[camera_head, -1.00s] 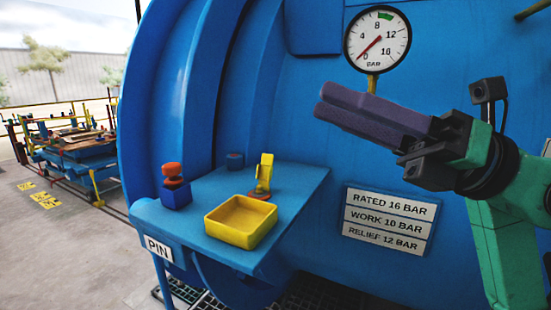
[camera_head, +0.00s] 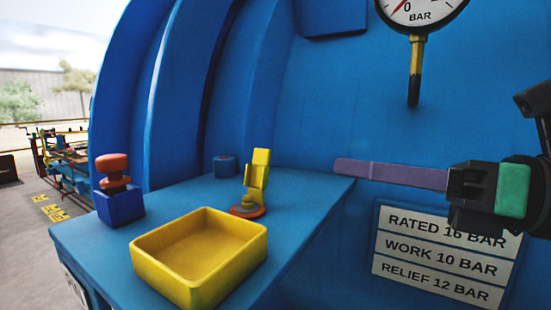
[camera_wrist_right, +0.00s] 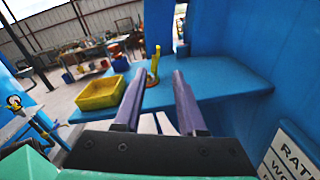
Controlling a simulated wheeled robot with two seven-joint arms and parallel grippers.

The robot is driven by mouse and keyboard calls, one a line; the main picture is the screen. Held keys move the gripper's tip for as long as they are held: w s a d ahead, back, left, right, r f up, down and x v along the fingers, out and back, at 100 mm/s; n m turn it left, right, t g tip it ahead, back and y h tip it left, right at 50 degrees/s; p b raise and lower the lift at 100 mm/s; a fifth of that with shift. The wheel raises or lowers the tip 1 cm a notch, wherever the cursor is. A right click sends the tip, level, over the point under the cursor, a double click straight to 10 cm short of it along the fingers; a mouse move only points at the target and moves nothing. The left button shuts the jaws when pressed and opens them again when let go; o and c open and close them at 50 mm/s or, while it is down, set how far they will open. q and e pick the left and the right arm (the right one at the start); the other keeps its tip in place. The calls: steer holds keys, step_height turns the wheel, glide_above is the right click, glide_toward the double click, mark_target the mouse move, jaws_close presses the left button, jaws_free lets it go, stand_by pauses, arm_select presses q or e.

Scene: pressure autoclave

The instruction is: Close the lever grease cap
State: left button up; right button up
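The lever grease cap (camera_head: 257,172) stands on the blue shelf, with its yellow lever raised upright above a small brass-coloured fitting on an orange-red base. It also shows in the right wrist view (camera_wrist_right: 154,66), ahead of and between the fingertips. My right gripper (camera_head: 340,165) comes in from the right with purple fingers pointing left toward the cap, a clear gap short of it. In the right wrist view the gripper (camera_wrist_right: 157,76) has its two fingers apart with nothing between them. My left gripper is not in view.
A yellow tray (camera_head: 258,246) sits on the shelf (camera_head: 285,268) in front of the cap. A blue block with a red knob (camera_head: 117,190) stands at left, a small blue cylinder (camera_head: 224,166) behind. The pressure gauge (camera_head: 420,12) and rating sign (camera_head: 440,258) are on the blue wall.

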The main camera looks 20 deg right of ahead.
mark_target(270, 157)
steer(key=p+x, duration=0.2)
steer(key=x, duration=0.1)
steer(key=p+x, duration=0.2)
steer(key=x, duration=0.2)
steer(key=p+x, duration=0.2)
steer(key=x, duration=0.2)
steer(key=shift+w+a+r, duration=0.1)
steer(key=shift+a+r, duration=0.15)
steer(key=shift+r, duration=0.05)
steer(key=shift+w+a+f, duration=0.15)
steer(key=shift+f, duration=0.1)
jaws_close()
